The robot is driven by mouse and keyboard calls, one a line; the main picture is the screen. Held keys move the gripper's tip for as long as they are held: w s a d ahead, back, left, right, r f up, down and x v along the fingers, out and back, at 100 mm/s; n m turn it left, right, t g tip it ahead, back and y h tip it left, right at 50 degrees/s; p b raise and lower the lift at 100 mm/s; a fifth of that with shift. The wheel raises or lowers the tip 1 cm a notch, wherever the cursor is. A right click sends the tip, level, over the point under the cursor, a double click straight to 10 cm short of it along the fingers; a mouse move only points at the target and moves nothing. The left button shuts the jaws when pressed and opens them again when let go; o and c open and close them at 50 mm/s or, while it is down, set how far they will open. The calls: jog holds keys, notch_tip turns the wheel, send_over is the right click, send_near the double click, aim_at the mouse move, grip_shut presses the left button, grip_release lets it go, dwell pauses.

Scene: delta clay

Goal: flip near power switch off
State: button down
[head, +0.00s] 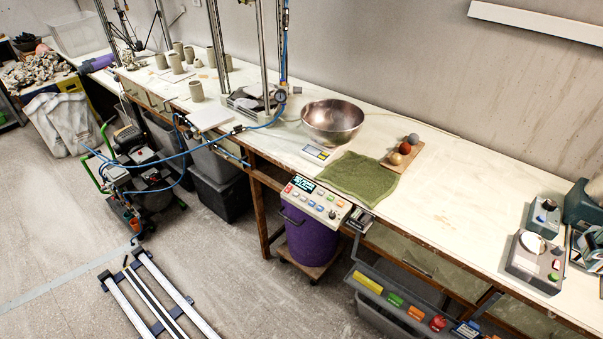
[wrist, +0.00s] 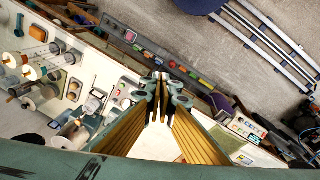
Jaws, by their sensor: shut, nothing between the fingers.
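My gripper (wrist: 160,80) is shut and empty, with its teal fingertips together in the middle of the wrist view. It points towards the worktop, and the contact distance cannot be told. A grey control box (head: 535,262) with a white disc and small coloured buttons sits at the right end of the table. A smaller box with a blue knob (head: 543,217) stands behind it. Similar small boxes with coloured controls (wrist: 125,92) lie left of my fingertips in the wrist view. Which control is the near power switch, and its position, I cannot tell.
A control panel with a display (head: 315,200) juts from the table's front edge. A green cloth (head: 362,176), a metal bowl (head: 332,122) and a board with balls (head: 404,158) lie mid-table.

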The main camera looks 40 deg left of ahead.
aim_at(290, 187)
jog(key=w+a+f+n+g+h, duration=0.1)
jog(key=w+a+f+n, duration=0.1)
jog(key=w+a+f, duration=0.3)
jog(key=w+a+f+n, duration=0.2)
jog(key=w+a+f, duration=0.1)
jog(key=w, duration=0.4)
jog(key=w+a+f+n+t+p, duration=0.1)
jog(key=w+a+f, duration=0.15)
jog(key=a, duration=0.55)
jog(key=w+a+f+n, duration=0.15)
jog(key=w+a, duration=0.25)
jog(key=a, duration=0.5)
jog(key=s+a+f+n+t, duration=0.1)
jog(key=s+a+f+n, duration=0.1)
jog(key=a, duration=1.1)
jog(key=s+a+f+n+t+y+p, duration=0.1)
jog(key=s+a+f, duration=0.3)
jog(key=a, duration=1)
jog(key=s+a+f+n+t+p, duration=0.1)
jog(key=s+a+f+n, duration=0.2)
jog(key=a, duration=1)
jog(key=shift+a+f+n+y, duration=0.3)
jog(key=shift+f+n, duration=0.15)
jog(key=shift+f, duration=0.35)
jog(key=shift+f, duration=0.1)
jog(key=shift+b+x, duration=0.35)
jog(key=shift+x, duration=6.5)
